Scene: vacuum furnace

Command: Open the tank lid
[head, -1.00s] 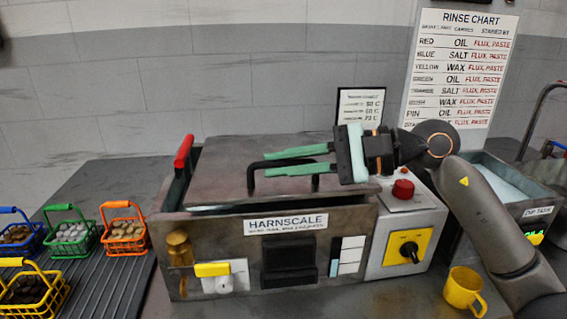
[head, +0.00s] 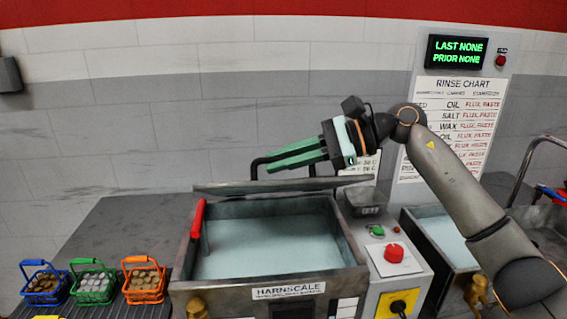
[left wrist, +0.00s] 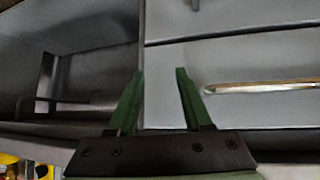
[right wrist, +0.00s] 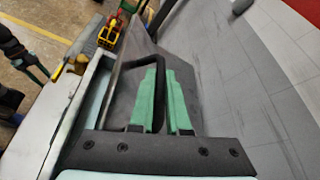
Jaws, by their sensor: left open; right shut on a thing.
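The tank (head: 347,243) labelled HARNSCALE stands open, with pale liquid visible inside. Its grey lid (head: 222,188) is tipped up along the back rim, seen nearly edge-on in the head view. My right gripper (head: 270,163) is shut on the lid's black bar handle (head: 256,166), above the back of the tank. The handle (right wrist: 158,105) also shows between the green fingers in the right wrist view. My left gripper (left wrist: 158,75) is open and empty in the left wrist view, over grey surfaces that I cannot identify; it is out of the head view.
A red-gripped bar (head: 198,219) is at the tank's left wall. Blue, green and orange baskets (head: 143,281) stand on the left. A control box (head: 400,262) with a red button adjoins the tank's right side. A second liquid-filled tank (head: 440,235) is farther right.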

